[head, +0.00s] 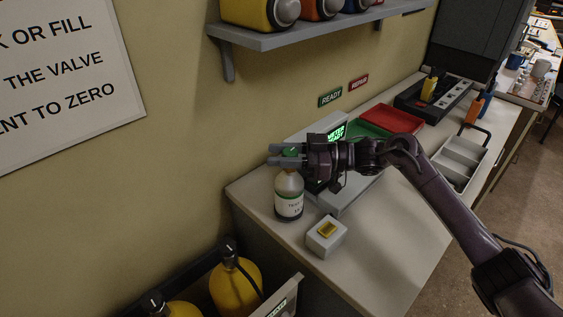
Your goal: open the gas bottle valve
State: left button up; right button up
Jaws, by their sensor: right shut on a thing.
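The gas bottle (289,205) is a small grey bottle with a white and green label. It stands upright at the near left end of the bench. The fingers point left and hide part of the knob and the bottle neck. How far the valve is turned cannot be told. My left gripper is not in view.
A device with a lit green screen (337,132) stands behind my right gripper. A white box with a yellow button (327,231) sits near the bottle. Red (392,120) and green trays lie further back. Yellow cylinders (236,285) stand in a crate below.

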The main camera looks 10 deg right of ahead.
jog(key=shift+r, duration=0.2)
dwell(0.3)
jog(key=o, duration=1)
jog(key=shift+f, duration=0.1)
jog(key=shift+s+d+f+b, duration=0.1)
jog(key=shift+d+f+b, duration=0.05)
jog(key=shift+d+b, duration=0.25)
jog(key=b+v, duration=0.2)
jog(key=v, duration=0.5)
